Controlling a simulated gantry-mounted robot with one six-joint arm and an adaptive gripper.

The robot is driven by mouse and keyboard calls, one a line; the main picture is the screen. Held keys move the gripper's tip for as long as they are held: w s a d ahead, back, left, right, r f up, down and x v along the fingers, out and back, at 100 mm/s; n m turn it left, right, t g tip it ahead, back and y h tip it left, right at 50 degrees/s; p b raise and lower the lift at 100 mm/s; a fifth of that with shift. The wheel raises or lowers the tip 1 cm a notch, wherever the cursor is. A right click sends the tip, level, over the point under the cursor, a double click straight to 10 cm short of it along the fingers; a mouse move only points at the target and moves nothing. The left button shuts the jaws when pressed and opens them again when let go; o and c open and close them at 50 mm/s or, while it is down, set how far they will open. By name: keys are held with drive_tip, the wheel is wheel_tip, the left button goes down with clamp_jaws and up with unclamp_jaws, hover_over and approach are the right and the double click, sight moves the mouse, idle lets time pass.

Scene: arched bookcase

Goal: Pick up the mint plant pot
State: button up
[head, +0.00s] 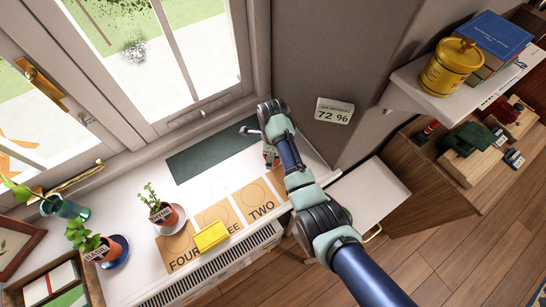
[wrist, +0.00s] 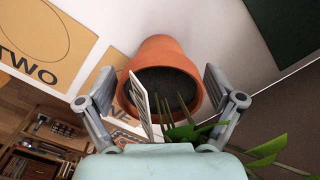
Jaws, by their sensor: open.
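A terracotta pot (wrist: 173,50) stands between the two fingers of my gripper (wrist: 160,90) in the wrist view. The fingers are open, one on each side of the pot. A white label (wrist: 139,101) stands in it, seen nearly edge-on, so I cannot read its name. Long green leaves (wrist: 185,133) spread from the pot toward my gripper's palm. In the head view my arm covers most of this spot at the sill's right end, and the pot is largely hidden there.
The white sill (head: 130,281) carries a pot labelled BASIL (head: 106,250), another small potted plant (head: 164,216), a yellow block (head: 211,236) and numbered tan cards (head: 214,214). A dark green mat (head: 205,148) lies near the window. A wall (head: 330,60) bounds the right end.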

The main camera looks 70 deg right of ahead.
drive_tip(key=shift+f, duration=0.9)
drive_tip(key=shift+r, duration=0.15)
drive_tip(key=c, duration=1.6)
wheel_tip(320, 180, up, 20)
drive_tip(key=p, duration=1)
